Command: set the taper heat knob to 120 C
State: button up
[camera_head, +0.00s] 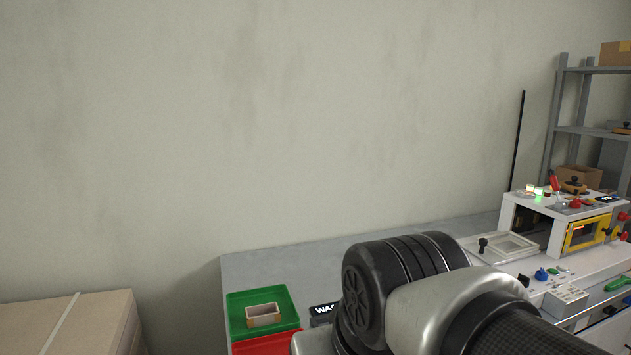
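The box-forming machine (522,220) stands on the bench at the right, partly cut off by the picture's edge. It carries several small knobs and levers. A blue knob (541,274) is on its front deck, and a red lever (555,184) and red knobs are on and beside its upper housing. I cannot tell which knob is the taper heat knob, and no scale or 120 C mark is readable. My arm's links fill the lower middle and right and hide part of the bench and the machine's front. My gripper is out of view.
A green tray (242,301) with a small open box (263,315) and a red tray (268,343) sit on the bench's left end. A black label (325,309) is partly hidden by my arm. Cardboard (75,322) is at lower left, a grey shelf (585,70) at back right. The bench's back strip is clear.

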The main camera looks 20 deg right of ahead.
aim_at(574, 204)
jog(key=z, duration=1.95)
